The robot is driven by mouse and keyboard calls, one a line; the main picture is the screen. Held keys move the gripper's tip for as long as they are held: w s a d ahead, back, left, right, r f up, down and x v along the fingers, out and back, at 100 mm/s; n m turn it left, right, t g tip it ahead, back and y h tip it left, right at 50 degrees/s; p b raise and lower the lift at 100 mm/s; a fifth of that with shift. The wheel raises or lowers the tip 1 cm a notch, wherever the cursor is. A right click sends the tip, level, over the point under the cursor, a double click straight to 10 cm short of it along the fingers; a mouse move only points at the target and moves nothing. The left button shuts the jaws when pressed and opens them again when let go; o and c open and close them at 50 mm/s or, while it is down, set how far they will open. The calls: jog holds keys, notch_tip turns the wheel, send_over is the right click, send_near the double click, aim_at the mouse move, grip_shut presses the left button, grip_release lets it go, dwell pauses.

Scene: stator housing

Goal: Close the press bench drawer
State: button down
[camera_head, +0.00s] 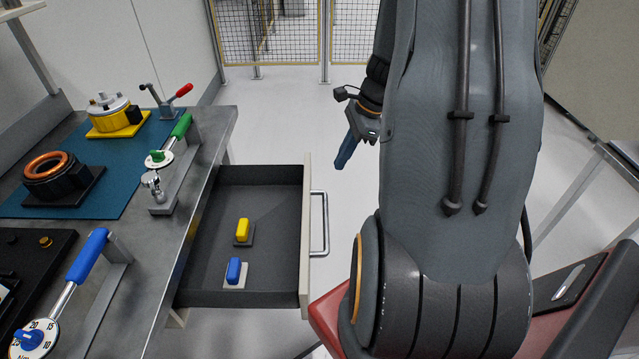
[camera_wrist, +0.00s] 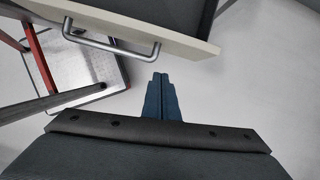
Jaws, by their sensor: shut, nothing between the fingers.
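The press bench drawer (camera_head: 210,214) is pulled out from the right side of the bench. Its pale front panel (camera_head: 305,240) carries a metal bar handle (camera_head: 321,225) on the outer face. A yellow block (camera_head: 243,230) and a blue block (camera_head: 234,271) sit inside it. My gripper (camera_head: 342,163) is shut and empty, beyond the far end of the drawer front and to its right, touching nothing visible. In the wrist view my shut blue fingers (camera_wrist: 161,82) point toward the drawer front (camera_wrist: 190,42), with the handle (camera_wrist: 110,42) to their left.
The bench top (camera_head: 215,140) holds a green-handled tool (camera_head: 181,127), a blue-handled tool (camera_head: 87,255), a yellow fixture (camera_head: 117,118) and a copper-wound stator (camera_head: 50,170). Open floor (camera_head: 290,110) lies behind the drawer, up to a mesh fence (camera_head: 265,30). Another table edge (camera_head: 600,150) stands at right.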

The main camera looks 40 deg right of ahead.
jog(key=w+a+f+m+p, duration=0.1)
jog(key=w+a+f, duration=0.3)
jog(key=f, duration=0.6)
jog(key=shift+w+m, duration=0.15)
jog(key=shift+m, duration=0.15)
jog(key=shift+a, duration=0.1)
